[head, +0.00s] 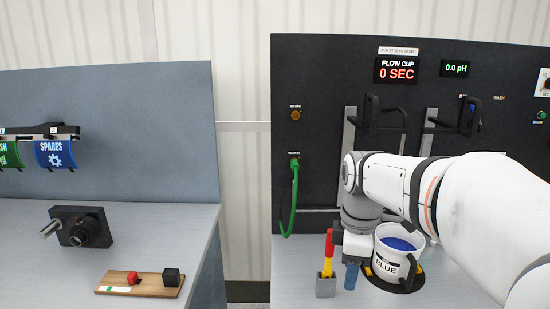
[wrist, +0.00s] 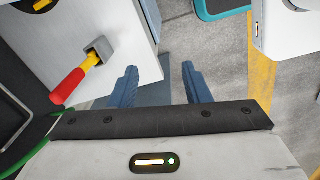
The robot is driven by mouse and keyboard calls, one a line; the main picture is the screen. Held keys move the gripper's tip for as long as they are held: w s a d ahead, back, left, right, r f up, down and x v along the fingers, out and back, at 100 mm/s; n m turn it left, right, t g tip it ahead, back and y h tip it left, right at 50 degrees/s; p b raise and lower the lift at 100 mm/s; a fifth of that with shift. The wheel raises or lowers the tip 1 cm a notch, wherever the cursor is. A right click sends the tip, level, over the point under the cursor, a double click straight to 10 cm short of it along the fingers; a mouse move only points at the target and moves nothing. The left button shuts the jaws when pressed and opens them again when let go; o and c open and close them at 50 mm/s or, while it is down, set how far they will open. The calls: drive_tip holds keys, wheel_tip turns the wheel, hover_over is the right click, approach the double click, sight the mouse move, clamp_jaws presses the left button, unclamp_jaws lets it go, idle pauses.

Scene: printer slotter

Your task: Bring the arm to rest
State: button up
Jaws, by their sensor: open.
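My white arm reaches in from the right in the head view. My gripper (head: 351,275) hangs at the front of the right bench, between a red-and-yellow handled tool and a white bucket marked BLUE. In the wrist view my gripper (wrist: 168,88) shows two blue fingers wide apart, with nothing between them. Below the fingers lie the bench edge and the grey floor. The red-and-yellow tool (wrist: 72,82) stands in a grey holder (wrist: 99,50) to the left of the fingers, apart from them.
The white bucket (head: 390,264) with blue liquid sits right beside my arm. A dark panel (head: 320,100) with displays and brackets rises behind. A green hose (head: 294,195) hangs from it. The left bench (head: 30,235) holds a black device (head: 83,228) and a wooden board (head: 120,290).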

drive_tip(key=s+f+m+t, duration=0.2)
drive_tip(key=s+f+m, duration=0.5)
drive_tip(key=s+m, duration=0.5)
drive_tip(key=m, duration=0.3)
drive_tip(key=shift+s, duration=0.3)
